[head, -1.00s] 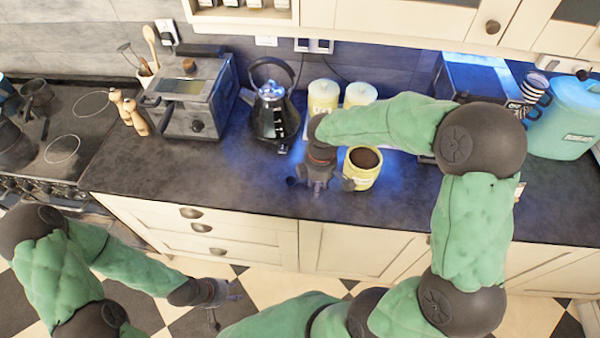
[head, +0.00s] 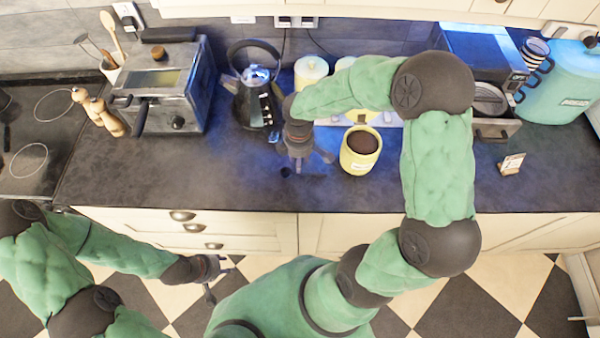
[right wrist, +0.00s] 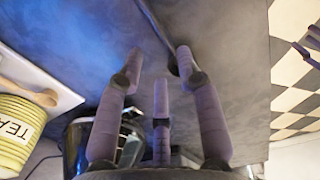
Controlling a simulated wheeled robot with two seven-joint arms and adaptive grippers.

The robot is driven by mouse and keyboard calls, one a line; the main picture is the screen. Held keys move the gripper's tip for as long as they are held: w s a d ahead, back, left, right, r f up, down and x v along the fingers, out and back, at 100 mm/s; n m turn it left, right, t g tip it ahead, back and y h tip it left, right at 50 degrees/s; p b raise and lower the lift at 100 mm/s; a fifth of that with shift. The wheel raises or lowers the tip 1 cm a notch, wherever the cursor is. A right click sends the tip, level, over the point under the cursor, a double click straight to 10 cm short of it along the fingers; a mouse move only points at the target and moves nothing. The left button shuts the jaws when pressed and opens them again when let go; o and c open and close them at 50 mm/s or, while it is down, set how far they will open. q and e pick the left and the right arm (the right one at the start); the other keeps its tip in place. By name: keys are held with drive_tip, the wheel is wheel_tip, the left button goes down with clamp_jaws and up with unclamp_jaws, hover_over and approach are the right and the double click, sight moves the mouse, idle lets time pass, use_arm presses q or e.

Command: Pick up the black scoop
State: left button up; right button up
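The black scoop (head: 286,171) shows in the head view as a small dark round shape on the worktop, just left of my right gripper. In the right wrist view, a thin dark shape that looks like the scoop (right wrist: 173,67) lies between the spread fingers; its far part runs up the picture. My right gripper (head: 307,163) points down close above the worktop. Its fingers stand apart in the right wrist view (right wrist: 160,65), with nothing visibly gripped. My left gripper (head: 222,280) is low in front of the drawers, its fingers spread and empty.
A yellow open canister (head: 361,162) with dark contents stands right of my right gripper. The black kettle (head: 258,105) stands behind left, and the toaster (head: 160,95) further left. A small sign (head: 511,163) stands right. The front middle of the worktop is clear.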

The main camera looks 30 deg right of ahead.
sight(303, 174)
drive_tip(key=f, duration=0.3)
drive_tip(key=f+b, duration=0.1)
drive_tip(key=f, duration=0.1)
drive_tip(key=shift+s+d, duration=0.1)
drive_tip(key=shift+s, duration=0.15)
clamp_jaws()
